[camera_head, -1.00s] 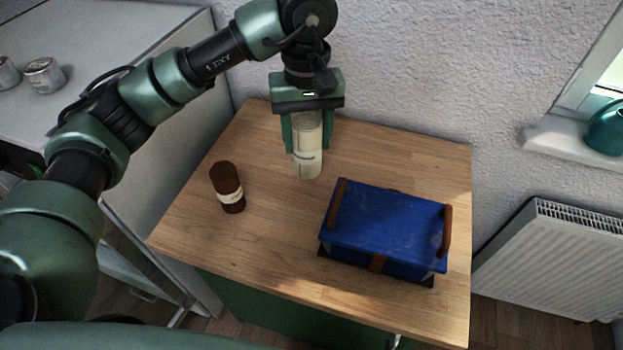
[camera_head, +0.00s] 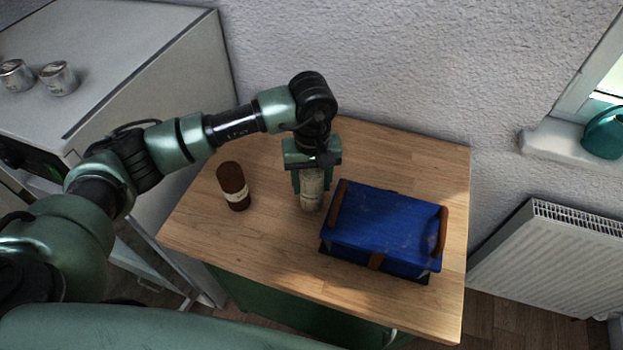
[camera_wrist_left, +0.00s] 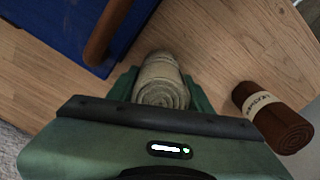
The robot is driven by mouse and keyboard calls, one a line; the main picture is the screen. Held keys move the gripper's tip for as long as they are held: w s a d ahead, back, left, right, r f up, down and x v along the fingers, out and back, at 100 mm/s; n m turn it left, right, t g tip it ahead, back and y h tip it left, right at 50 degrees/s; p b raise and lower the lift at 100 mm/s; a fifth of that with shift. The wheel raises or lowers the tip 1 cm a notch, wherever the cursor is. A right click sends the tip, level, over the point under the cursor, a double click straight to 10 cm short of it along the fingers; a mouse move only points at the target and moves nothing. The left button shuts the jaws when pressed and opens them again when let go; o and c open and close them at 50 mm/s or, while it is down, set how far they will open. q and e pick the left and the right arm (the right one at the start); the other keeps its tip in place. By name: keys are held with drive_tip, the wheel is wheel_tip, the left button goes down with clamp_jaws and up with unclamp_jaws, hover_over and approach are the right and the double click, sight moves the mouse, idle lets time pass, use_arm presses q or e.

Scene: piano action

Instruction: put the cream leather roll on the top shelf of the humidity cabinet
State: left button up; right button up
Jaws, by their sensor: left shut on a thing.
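The cream leather roll (camera_head: 311,194) is upright between the fingers of my left gripper (camera_head: 311,182), which is shut on it. In the left wrist view the roll's spiral end (camera_wrist_left: 161,93) faces the camera between the green fingers. In the head view the roll is just left of the blue case; I cannot tell whether its lower end touches the tabletop. The humidity cabinet (camera_head: 170,75) seems to be the grey-white cabinet at the left. Its top shows, but its shelves are hidden. My right gripper is not in view.
A blue case (camera_head: 385,227) with brown handles lies at the right. Two metal tins (camera_head: 58,78) stand on the cabinet top. A radiator (camera_head: 550,258) is at the far right.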

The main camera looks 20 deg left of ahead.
use_arm(q)
drive_tip(key=shift+f, duration=0.15)
drive_tip(key=o, duration=1.4)
drive_tip(key=shift+o, duration=0.2)
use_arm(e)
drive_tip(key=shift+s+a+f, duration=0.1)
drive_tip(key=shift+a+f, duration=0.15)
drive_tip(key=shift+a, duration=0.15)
use_arm(q)
drive_tip(key=shift+r, duration=0.35)
wheel_tip(320, 180, up, 11)
drive_tip(key=b, duration=0.4)
drive_tip(key=shift+f, duration=0.15)
drive_tip(key=shift+r, duration=0.5)
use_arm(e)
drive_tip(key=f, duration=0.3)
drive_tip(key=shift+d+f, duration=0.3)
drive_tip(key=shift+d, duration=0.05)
